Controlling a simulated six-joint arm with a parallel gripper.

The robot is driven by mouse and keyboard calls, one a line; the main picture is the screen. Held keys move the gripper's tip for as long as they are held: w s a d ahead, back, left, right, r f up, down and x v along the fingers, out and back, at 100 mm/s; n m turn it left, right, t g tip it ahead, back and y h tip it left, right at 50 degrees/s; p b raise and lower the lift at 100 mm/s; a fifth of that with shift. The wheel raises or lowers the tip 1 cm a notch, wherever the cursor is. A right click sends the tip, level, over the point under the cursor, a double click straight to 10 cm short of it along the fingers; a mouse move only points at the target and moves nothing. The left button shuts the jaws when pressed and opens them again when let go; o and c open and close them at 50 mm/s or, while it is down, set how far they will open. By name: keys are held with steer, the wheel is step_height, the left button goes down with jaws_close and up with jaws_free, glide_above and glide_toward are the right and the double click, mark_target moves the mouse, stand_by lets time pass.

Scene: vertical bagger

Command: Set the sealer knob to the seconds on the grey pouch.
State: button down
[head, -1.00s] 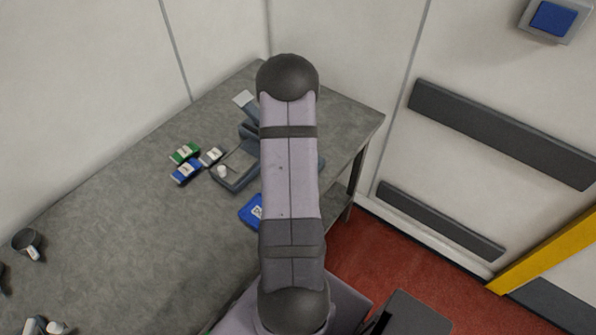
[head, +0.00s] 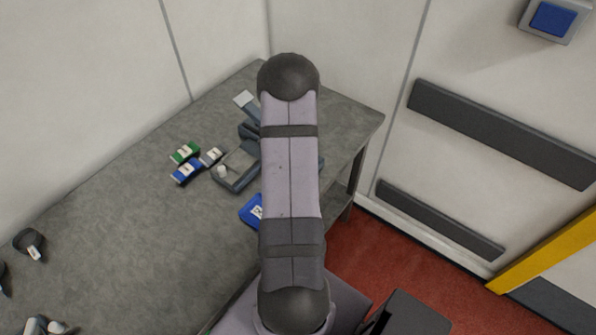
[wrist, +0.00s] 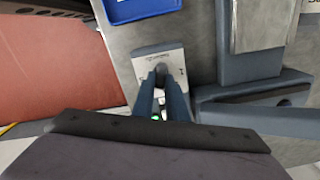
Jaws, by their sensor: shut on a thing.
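In the wrist view my gripper (wrist: 161,88) is shut on the dark knob (wrist: 161,72), its two blue-grey fingers on either side of it. The knob stands on a pale dial plate (wrist: 147,62) with small printed marks, too small to read. The knob's pointing direction is hidden by the fingers. The grey sealer body (wrist: 250,68) is to the right. In the head view part of the sealer (head: 238,166) shows left of my arm, which hides the knob and gripper. A small greyish-white pouch (head: 211,156) lies left of the sealer; its print is unreadable.
A green pack (head: 185,152) and a blue pack (head: 186,172) lie beside the pale pouch. A blue tray or card (head: 252,211) is near the table's front edge, and its blue shape (wrist: 140,10) tops the wrist view. A dark cup-like item (head: 29,243) is far left.

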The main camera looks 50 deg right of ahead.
steer(key=shift+s+a+m, duration=0.1)
steer(key=shift+m, duration=1.9)
steer(key=c, duration=1.6)
jaws_free()
steer(key=shift+r, duration=0.1)
steer(key=shift+r+p, duration=2)
steer(key=shift+r, duration=0.4)
